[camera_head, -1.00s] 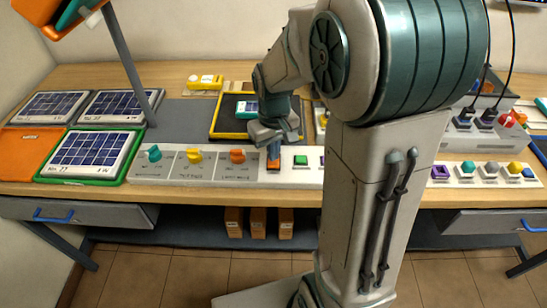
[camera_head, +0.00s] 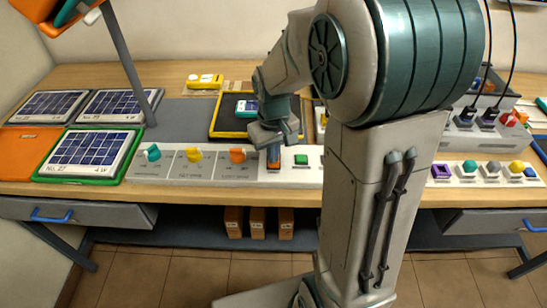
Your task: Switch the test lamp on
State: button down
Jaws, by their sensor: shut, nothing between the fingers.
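An orange lamp head (camera_head: 60,14) hangs at the top left on a grey pole (camera_head: 130,65); I cannot tell whether it is lit. A long light control strip (camera_head: 218,178) lies along the bench front, with teal (camera_head: 152,153), yellow (camera_head: 194,155) and orange (camera_head: 237,155) knobs; its labels are too small to read. Further right on it are an orange switch (camera_head: 273,165) and a green button (camera_head: 301,160). My gripper (camera_head: 273,154) is shut and empty, pointing down at the orange switch. Its fingertips seem to touch the switch and partly hide it.
Solar panels (camera_head: 90,154) lie at the left under the lamp. A yellow meter (camera_head: 205,80) and a dark yellow-edged tray (camera_head: 226,130) lie behind the strip. My arm hides the bench middle. More coloured buttons (camera_head: 493,168) and a wired box (camera_head: 470,137) stand at the right.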

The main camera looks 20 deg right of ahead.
jog(key=shift+f, duration=0.4)
jog(key=shift+r, duration=0.1)
jog(key=shift+r+p, duration=2.55)
jog(key=shift+r, duration=0.95)
jog(key=s+r+m+t, duration=0.1)
jog(key=s+r, duration=0.2)
jog(key=s, duration=0.4)
jog(key=s+r+m+t, duration=0.1)
jog(key=s+r+t, duration=0.1)
jog(key=s+r, duration=0.2)
jog(key=s, duration=0.3)
jog(key=shift+s, duration=0.2)
jog(key=shift+a, duration=0.2)
